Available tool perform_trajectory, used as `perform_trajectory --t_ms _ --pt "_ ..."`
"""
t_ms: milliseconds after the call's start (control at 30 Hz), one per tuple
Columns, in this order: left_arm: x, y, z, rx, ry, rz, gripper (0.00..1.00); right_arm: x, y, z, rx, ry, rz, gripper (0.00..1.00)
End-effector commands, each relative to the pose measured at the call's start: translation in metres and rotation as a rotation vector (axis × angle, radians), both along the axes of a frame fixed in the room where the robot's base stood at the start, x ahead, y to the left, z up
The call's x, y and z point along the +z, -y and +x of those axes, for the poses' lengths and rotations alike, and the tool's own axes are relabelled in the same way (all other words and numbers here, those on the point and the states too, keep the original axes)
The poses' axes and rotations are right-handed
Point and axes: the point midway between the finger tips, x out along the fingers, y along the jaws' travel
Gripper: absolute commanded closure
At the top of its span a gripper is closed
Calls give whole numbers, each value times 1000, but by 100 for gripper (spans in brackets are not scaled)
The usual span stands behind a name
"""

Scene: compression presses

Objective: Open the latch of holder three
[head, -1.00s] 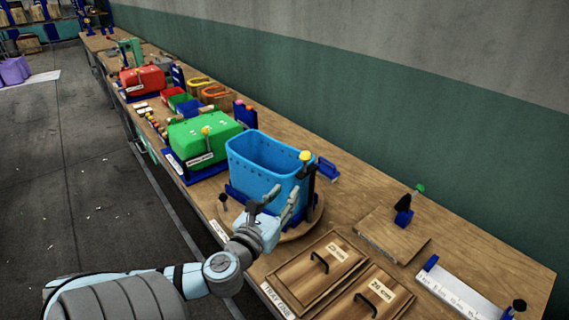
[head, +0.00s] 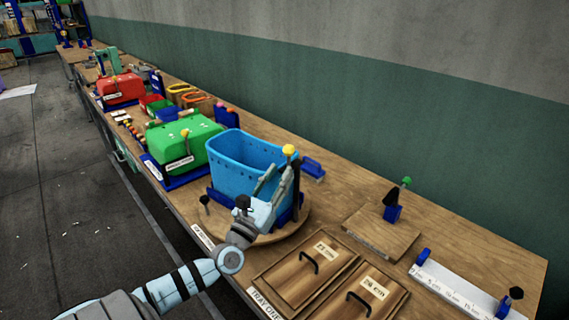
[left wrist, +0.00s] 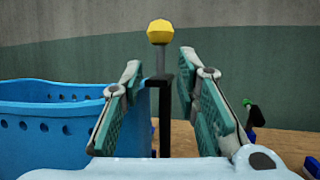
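A blue perforated basket (head: 235,165) stands in a blue holder on a round wooden base (head: 268,238). The label on the table edge before it is too small to read. A black post with a yellow knob (head: 289,150) stands upright at the basket's right side; I take this as the latch. My left gripper (head: 278,178) is open, its fingers pointing up near the post, just below the knob. In the left wrist view, the black post (left wrist: 161,88) shows between the two spread fingers, with clear gaps on both sides. I cannot tell its depth exactly. My right gripper is not in view.
A green press box (head: 185,140) and a red one (head: 120,88) stand farther along the table. Two lidded wooden trays (head: 305,262) lie at the front. A wooden board with a green-knobbed clamp (head: 392,210) and a white ruler (head: 455,285) are to the right.

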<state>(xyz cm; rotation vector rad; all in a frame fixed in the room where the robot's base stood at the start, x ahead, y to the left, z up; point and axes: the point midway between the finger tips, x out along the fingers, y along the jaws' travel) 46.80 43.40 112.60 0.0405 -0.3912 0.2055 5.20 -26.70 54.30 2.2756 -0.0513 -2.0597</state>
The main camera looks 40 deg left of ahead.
Motion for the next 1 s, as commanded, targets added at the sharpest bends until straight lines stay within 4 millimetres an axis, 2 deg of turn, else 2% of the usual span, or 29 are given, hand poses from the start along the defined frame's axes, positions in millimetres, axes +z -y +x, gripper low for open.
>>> perform_trajectory --t_ms 100,200,533,567,733,1000 --pt "9 -4 18 1 2 -1 71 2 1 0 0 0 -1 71" --pt "12 -6 27 1 1 -1 71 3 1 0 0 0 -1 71" --pt "13 -7 33 -1 -1 0 71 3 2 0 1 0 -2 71" --pt "13 -7 33 -1 -1 0 73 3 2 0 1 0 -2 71" --pt "13 -7 33 0 -1 0 100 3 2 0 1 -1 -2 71" --pt "13 -7 33 0 -1 -1 100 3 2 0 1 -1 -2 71"
